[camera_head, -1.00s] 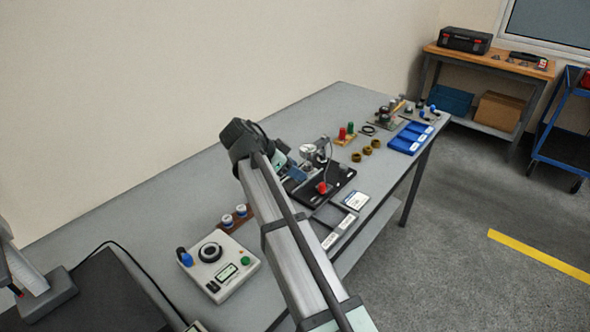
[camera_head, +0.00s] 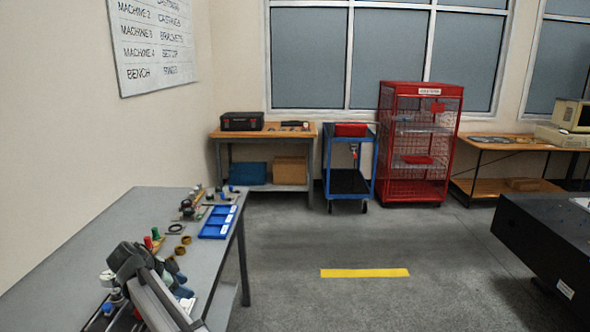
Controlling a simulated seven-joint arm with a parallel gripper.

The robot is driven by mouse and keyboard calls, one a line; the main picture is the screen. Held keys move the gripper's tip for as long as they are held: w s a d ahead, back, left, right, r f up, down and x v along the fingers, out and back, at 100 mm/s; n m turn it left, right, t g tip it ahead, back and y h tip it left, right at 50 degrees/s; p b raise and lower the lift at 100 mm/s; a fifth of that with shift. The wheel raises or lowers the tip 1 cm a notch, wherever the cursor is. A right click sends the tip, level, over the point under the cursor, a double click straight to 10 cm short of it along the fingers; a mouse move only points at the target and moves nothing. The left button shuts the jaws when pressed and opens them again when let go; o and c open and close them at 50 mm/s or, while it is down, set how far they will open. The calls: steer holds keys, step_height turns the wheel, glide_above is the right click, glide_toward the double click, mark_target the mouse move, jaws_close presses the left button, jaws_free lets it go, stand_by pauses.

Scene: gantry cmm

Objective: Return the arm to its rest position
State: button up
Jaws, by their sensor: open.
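My arm (camera_head: 160,298) shows at the lower left of the head view, over the near part of the grey bench (camera_head: 172,199). A dark joint of it is uppermost, with a pale link running down to the bottom edge. I cannot make out the gripper's fingertips; the end of the arm is hidden behind its own links and among the things there. No held object can be seen.
On the bench beyond my arm are a blue compartment tray (camera_head: 218,222), brown rings (camera_head: 181,250) and small parts. A blue cart (camera_head: 349,170), red cage cabinet (camera_head: 418,140) and dark table (camera_head: 550,245) stand farther right. The floor between is open.

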steer(key=w+d+f+m+g, duration=0.25)
steer(key=w+d+f, duration=0.3)
steer(key=d, duration=0.45)
steer(key=w+d+f+m+g, duration=0.1)
steer(key=w+d+f+m, duration=0.2)
steer(key=w+d+f, duration=0.5)
steer(key=s+d+f+n+g, duration=0.1)
steer(key=s+d+f, duration=0.3)
steer(key=d+f, duration=0.3)
steer(key=s+d+f+n+g, duration=0.1)
steer(key=s+d+f+n, duration=0.1)
steer(key=s+d+f, duration=0.5)
steer(key=s+d+f+n+g+y, duration=0.1)
steer(key=s+d+f+n+g, duration=0.15)
steer(key=s+d+f, duration=0.55)
steer(key=s+d+f+n+g+y, duration=0.1)
steer(key=s+d+f+n, duration=0.35)
steer(key=s+f, duration=0.45)
steer(key=s+d+f+n+g+y, duration=0.1)
steer(key=s+d+n, duration=0.1)
steer(key=s, duration=0.7)
steer(key=s+d+f+n+g+y, duration=0.1)
steer(key=s+f+n, duration=0.1)
steer(key=s, duration=0.7)
steer(key=s+d+f+n+g, duration=0.1)
steer(key=s+d+f+n, duration=0.1)
steer(key=s, duration=0.7)
steer(key=shift+s+d+f+n+y, duration=0.25)
steer(key=shift+s+d+n+y, duration=0.05)
steer(key=shift+n+y, duration=0.1)
